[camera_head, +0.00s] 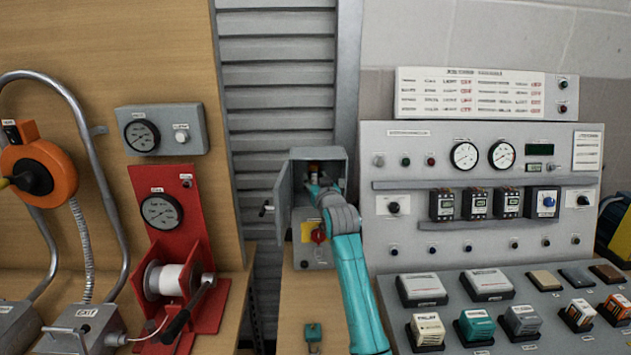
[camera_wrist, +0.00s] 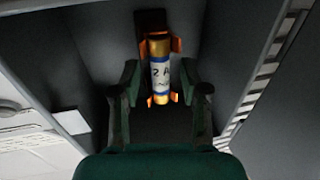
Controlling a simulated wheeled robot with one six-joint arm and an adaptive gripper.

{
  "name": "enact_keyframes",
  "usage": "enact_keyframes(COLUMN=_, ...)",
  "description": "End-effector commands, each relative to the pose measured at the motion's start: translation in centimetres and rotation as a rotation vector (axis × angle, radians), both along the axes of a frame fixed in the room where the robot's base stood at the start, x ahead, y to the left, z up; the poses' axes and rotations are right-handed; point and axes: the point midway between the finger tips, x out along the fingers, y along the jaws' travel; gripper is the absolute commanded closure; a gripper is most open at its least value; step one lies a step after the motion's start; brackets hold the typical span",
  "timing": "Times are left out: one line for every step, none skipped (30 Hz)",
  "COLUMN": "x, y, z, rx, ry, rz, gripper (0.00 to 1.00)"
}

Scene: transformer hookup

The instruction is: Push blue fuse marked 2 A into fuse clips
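The blue fuse (camera_wrist: 160,72) has gold end caps and a pale blue-white band marked 2 A. In the wrist view it stands upright in line with the orange fuse clips (camera_wrist: 177,45), whose lower prongs (camera_wrist: 151,101) show beside its bottom end. I cannot tell how deep it sits in them. My gripper (camera_wrist: 160,78) is open, its dark green fingers on either side of the fuse with a visible gap at each side. In the head view my gripper (camera_head: 319,186) reaches into the open grey box (camera_head: 339,165); the fuse is too small there to make out surely.
The box's side walls stand close around my gripper. Its door (camera_head: 283,196) is open to the left. A red and yellow switch (camera_head: 318,236) is below the opening. A meter panel (camera_head: 470,135) stands right of my arm, and a red winch stand (camera_head: 180,215) is at left.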

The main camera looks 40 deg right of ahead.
Motion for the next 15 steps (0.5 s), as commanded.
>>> enact_keyframes(x=0.0, y=0.0, z=0.0, rx=0.000, ry=0.000, rz=0.000, gripper=0.53)
enact_keyframes(x=0.0, y=0.0, z=0.0, rx=0.000, ry=0.000, rz=0.000, gripper=0.53)
enact_keyframes(x=0.0, y=0.0, z=0.0, rx=0.000, ry=0.000, rz=0.000, gripper=0.53)
enact_keyframes(x=0.0, y=0.0, z=0.0, rx=0.000, ry=0.000, rz=0.000, gripper=0.53)
enact_keyframes(x=0.0, y=0.0, z=0.0, rx=0.000, ry=0.000, rz=0.000, gripper=0.53)
enact_keyframes(x=0.0, y=0.0, z=0.0, rx=0.000, ry=0.001, rz=0.000, gripper=0.53)
enact_keyframes(x=0.0, y=0.0, z=0.0, rx=0.000, ry=0.001, rz=0.000, gripper=0.53)
enact_keyframes(x=-0.1, y=0.1, z=0.0, rx=0.000, ry=0.000, rz=0.000, gripper=0.53)
enact_keyframes(x=-0.2, y=0.1, z=0.0, rx=0.000, ry=0.000, rz=0.000, gripper=0.53)
enact_keyframes(x=-0.3, y=0.2, z=0.0, rx=0.000, ry=0.000, rz=0.000, gripper=0.53)
enact_keyframes(x=-0.4, y=0.3, z=0.0, rx=0.000, ry=-0.001, rz=0.001, gripper=0.53)
enact_keyframes(x=-0.7, y=0.5, z=0.0, rx=0.000, ry=0.000, rz=0.001, gripper=0.53)
enact_keyframes(x=-0.8, y=0.6, z=-0.1, rx=0.000, ry=0.001, rz=0.001, gripper=0.53)
enact_keyframes(x=-1.0, y=0.7, z=-0.1, rx=0.000, ry=0.001, rz=0.001, gripper=0.53)
enact_keyframes(x=-1.3, y=0.9, z=-0.1, rx=0.000, ry=0.001, rz=0.001, gripper=0.53)
